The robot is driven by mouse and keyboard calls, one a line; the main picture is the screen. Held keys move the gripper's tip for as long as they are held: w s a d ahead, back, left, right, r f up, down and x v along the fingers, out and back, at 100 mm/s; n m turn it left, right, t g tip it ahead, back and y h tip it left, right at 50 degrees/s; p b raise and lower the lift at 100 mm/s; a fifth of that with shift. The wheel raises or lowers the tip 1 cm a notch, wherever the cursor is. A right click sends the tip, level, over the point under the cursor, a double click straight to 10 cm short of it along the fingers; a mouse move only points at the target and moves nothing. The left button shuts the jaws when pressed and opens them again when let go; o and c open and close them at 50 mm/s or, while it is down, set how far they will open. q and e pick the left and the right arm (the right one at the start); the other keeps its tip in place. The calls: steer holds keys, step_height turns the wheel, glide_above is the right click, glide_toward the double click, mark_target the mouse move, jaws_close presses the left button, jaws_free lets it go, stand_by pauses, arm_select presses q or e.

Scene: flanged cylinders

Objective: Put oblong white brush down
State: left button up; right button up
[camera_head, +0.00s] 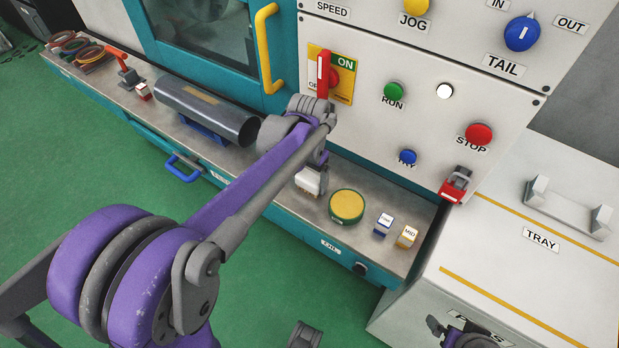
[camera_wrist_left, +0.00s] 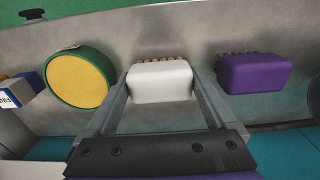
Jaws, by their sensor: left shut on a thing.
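The oblong white brush (camera_wrist_left: 160,82) has a white block body and brown bristles along its far edge. In the left wrist view it sits between the two fingers of my left gripper (camera_wrist_left: 162,100), which is shut on it. In the head view the white brush (camera_head: 308,181) shows below my left gripper (camera_head: 315,168), over the metal ledge of the machine. I cannot tell whether its bristles touch the ledge. Dark grey parts at the bottom edge of the head view may belong to my right arm; its jaws cannot be made out.
A round yellow-and-green thing (camera_head: 347,205) and two small labelled blocks, blue (camera_head: 383,224) and yellow (camera_head: 407,236), stand right of the brush on the ledge (camera_head: 330,228). A purple brush (camera_wrist_left: 255,73) lies on its other side. A dark cylinder (camera_head: 208,110) rests further left.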

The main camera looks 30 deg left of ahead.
mark_target(309, 178)
arm_select(q)
steer(key=o, duration=1)
steer(key=shift+f, duration=0.1)
step_height(309, 178, up, 12)
steer(key=p, duration=0.2)
steer(key=s+d+f+t, duration=0.2)
steer(key=s+d+f, duration=0.1)
steer(key=s+f, duration=0.3)
steer(key=s+d+f+n+t, duration=0.1)
steer(key=s+f, duration=0.4)
steer(key=s, duration=0.6)
steer(key=d+t, duration=0.1)
steer(key=d, duration=0.1)
steer(key=shift+d+f+t, duration=0.35)
steer(key=shift+d+t, duration=0.05)
step_height(309, 178, up, 8)
steer(key=w+p, duration=0.1)
steer(key=p, duration=0.5)
steer(key=shift+w+p, duration=0.2)
steer(key=shift+p, duration=0.1)
